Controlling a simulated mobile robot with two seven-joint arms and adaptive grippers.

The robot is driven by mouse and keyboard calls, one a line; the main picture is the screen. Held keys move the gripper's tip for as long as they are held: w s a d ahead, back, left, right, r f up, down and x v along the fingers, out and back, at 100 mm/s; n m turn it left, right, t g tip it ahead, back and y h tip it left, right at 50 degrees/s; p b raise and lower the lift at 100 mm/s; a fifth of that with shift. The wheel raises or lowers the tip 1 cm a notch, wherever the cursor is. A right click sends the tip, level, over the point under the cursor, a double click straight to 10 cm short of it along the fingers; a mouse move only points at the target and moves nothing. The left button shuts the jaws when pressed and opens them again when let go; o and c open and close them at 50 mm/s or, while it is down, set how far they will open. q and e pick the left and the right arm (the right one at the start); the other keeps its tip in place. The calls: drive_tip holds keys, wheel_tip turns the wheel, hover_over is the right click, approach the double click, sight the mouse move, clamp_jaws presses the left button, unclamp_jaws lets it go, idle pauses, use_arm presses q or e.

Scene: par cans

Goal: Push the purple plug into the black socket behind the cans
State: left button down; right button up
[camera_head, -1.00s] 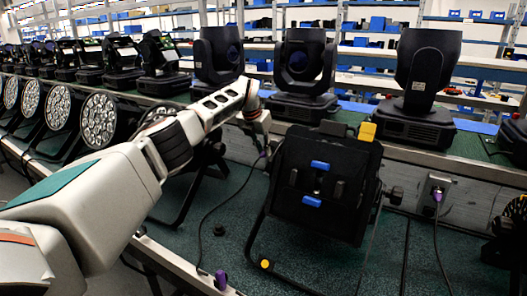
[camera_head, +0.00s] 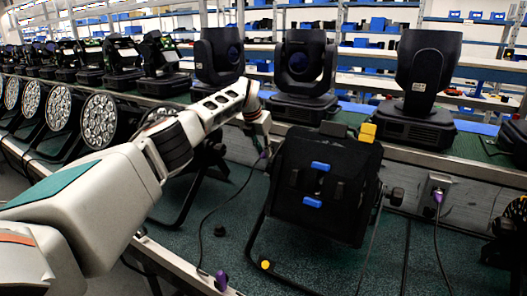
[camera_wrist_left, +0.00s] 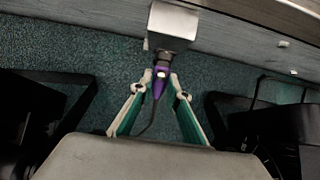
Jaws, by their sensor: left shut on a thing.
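My left arm reaches in from the left in the head view, and its gripper is mostly hidden behind a black par can (camera_head: 325,190). A bit of the purple plug (camera_head: 263,154) and its dark cable show just left of that can. In the left wrist view my left gripper (camera_wrist_left: 160,86) is shut on the purple plug (camera_wrist_left: 160,83), one finger on each side. The plug's front meets the black socket (camera_wrist_left: 162,60) under a grey metal box (camera_wrist_left: 172,26); how deep it sits I cannot tell. My right gripper is not in view.
Another purple plug (camera_head: 437,195) sits at a wall outlet box (camera_head: 434,187) on the right. A purple connector (camera_head: 221,280) is near the front rail. Moving-head lights (camera_head: 304,75) line the bench behind. Dark can stands flank the gripper in the wrist view.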

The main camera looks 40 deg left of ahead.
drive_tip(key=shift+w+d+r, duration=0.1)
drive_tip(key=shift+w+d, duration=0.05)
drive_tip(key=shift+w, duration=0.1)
